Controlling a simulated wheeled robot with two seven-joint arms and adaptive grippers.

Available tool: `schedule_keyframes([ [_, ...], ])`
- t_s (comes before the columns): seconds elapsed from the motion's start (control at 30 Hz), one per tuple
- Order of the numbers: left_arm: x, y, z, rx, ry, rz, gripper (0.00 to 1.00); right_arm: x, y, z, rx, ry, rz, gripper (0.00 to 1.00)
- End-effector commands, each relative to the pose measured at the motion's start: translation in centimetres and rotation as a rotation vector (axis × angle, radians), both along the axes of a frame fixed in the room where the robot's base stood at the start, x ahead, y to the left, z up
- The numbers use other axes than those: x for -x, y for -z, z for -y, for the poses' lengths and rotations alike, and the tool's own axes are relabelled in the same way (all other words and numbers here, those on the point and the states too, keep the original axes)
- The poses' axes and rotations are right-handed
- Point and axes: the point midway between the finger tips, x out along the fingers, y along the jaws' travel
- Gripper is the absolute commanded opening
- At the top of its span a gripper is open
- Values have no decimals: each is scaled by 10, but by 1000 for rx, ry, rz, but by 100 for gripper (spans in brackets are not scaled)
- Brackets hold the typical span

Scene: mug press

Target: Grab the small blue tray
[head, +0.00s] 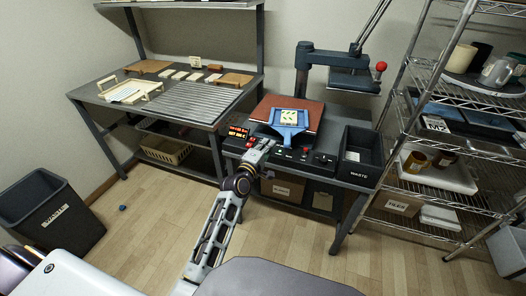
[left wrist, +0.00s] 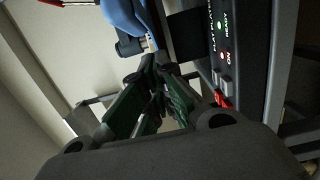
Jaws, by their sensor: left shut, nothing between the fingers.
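The small blue tray (head: 290,131) lies on the heat press's reddish-brown lower plate, its narrow handle pointing toward my left gripper. A light sheet with a green print (head: 288,116) lies on it. My left gripper (head: 263,146) is shut and empty, just in front of the handle end at the press's front edge. In the left wrist view, the fingertips (left wrist: 160,62) are together close to the blue part (left wrist: 124,16); I cannot tell whether they touch. My right gripper is not in view.
The press's control panel (left wrist: 222,45) with lit lamps is close beside the fingers. The press's upper plate (head: 353,82) is swung to the right. A black waste box (head: 362,153) stands right of the press. A wire rack (head: 390,150) is at right, a workbench (head: 190,100) at left.

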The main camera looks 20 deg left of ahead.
Motion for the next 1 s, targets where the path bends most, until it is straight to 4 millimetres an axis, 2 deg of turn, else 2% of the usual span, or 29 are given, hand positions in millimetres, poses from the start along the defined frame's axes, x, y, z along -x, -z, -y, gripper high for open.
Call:
schedule_keyframes([
  [0.4,31,0,-5,0,0,0,0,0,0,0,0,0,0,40],
  [0.87,36,0,-5,1,0,0,0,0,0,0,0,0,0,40],
  [1.0,35,-4,-5,1,0,5,18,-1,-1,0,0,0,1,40],
])
